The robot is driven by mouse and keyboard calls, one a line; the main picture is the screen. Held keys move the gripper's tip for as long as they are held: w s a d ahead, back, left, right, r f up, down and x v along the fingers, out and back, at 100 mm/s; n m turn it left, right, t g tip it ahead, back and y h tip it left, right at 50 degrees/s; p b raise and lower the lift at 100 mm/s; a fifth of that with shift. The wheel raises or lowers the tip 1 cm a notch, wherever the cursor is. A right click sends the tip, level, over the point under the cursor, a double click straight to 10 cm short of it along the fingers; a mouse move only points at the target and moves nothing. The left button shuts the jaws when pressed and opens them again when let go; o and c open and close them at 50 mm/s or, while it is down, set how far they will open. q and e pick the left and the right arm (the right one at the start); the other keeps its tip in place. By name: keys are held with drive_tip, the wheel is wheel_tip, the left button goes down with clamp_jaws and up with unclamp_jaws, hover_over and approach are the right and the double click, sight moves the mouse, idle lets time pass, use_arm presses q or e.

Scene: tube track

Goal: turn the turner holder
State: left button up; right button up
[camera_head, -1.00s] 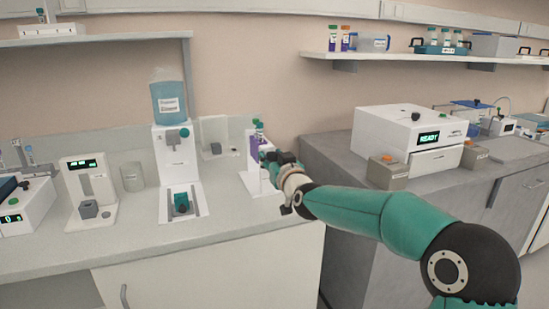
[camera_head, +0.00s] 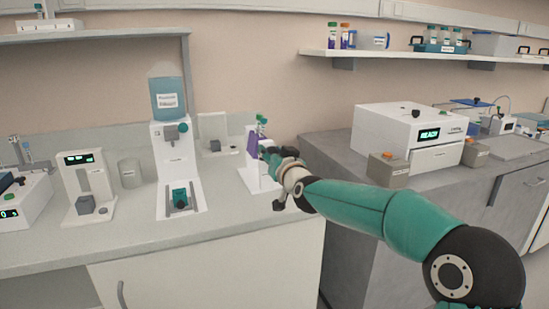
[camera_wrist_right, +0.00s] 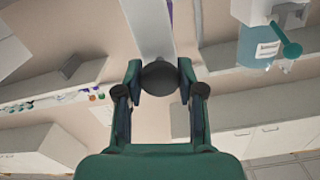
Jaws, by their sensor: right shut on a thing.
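The turner is a white upright stand (camera_head: 255,177) on the left bench, near its right end. Its purple holder (camera_head: 253,143) is at the top, with green-capped tubes (camera_head: 262,120) at its upper right. My right gripper (camera_head: 272,157) is at the right side of the stand, partly hiding it. In the right wrist view, my right gripper (camera_wrist_right: 160,88) is shut on a dark round knob (camera_wrist_right: 159,77), with a white upright part of the stand (camera_wrist_right: 146,25) behind it. Most of the holder is hidden there. My left gripper is not in view.
A white box reading READY (camera_head: 400,128) stands on the right bench. The bench front (camera_head: 235,225) is clear.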

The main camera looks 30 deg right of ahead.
drive_tip(key=shift+d+m+b, duration=0.1)
drive_tip(key=shift+m+b, duration=0.95)
drive_tip(key=shift+m, duration=0.45)
drive_tip(key=shift+m+b, duration=0.85)
drive_tip(key=shift+m, duration=0.65)
drive_tip(key=shift+d+f+m+b, duration=0.15)
drive_tip(key=shift+m+b, duration=0.55)
drive_tip(key=shift+m, duration=1)
drive_tip(key=shift+m+b, duration=0.55)
drive_tip(key=shift+m, duration=1.05)
drive_tip(key=shift+f+m+b, duration=0.15)
drive_tip(key=shift+m+b, duration=0.1)
drive_tip(key=shift+m, duration=0.7)
drive_tip(key=shift+f+m+b, duration=0.1)
drive_tip(key=shift+m+b, duration=0.15)
drive_tip(key=shift+m, duration=0.7)
drive_tip(key=shift+f+m+b, duration=0.15)
drive_tip(key=shift+m+b, duration=0.25)
drive_tip(key=shift+m, duration=1.5)
drive_tip(key=shift+f+m+b, duration=0.1)
drive_tip(key=shift+m+b, duration=0.25)
drive_tip(key=shift+m, duration=2.85)
drive_tip(key=shift+a+m, duration=0.2)
drive_tip(key=shift+m, duration=0.4)
